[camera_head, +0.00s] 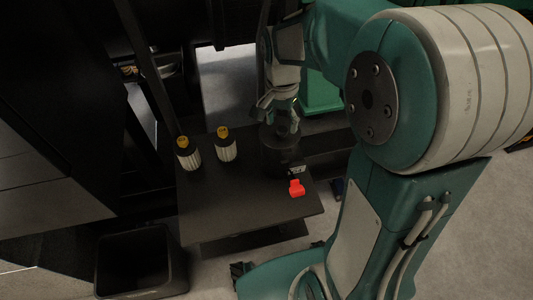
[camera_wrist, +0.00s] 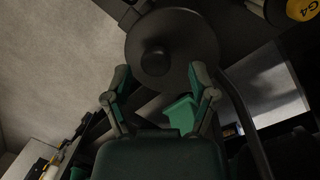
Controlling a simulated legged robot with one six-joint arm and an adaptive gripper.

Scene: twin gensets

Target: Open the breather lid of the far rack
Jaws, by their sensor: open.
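A dark round lid (camera_wrist: 150,38) with a small knob (camera_wrist: 157,60) at its centre fills the top middle of the wrist view. In the head view, a dark cylinder (camera_head: 281,158) stands on the dark rack top (camera_head: 235,205), with my gripper (camera_head: 279,118) over its top. In the wrist view my gripper (camera_wrist: 159,75) is open, with one finger on each side of the lid's lower rim. The knob lies beyond the fingertips in the picture. I cannot tell whether the fingers touch the lid. The lid's seating is mostly hidden by my gripper.
Two pale canisters with yellow caps (camera_head: 183,142) (camera_head: 222,132) stand left of the cylinder. A yellow cap marked G4 (camera_wrist: 302,9) shows in the wrist view. A red piece (camera_head: 296,188) sits at the rack's front right. A black open bin (camera_head: 140,262) stands below left.

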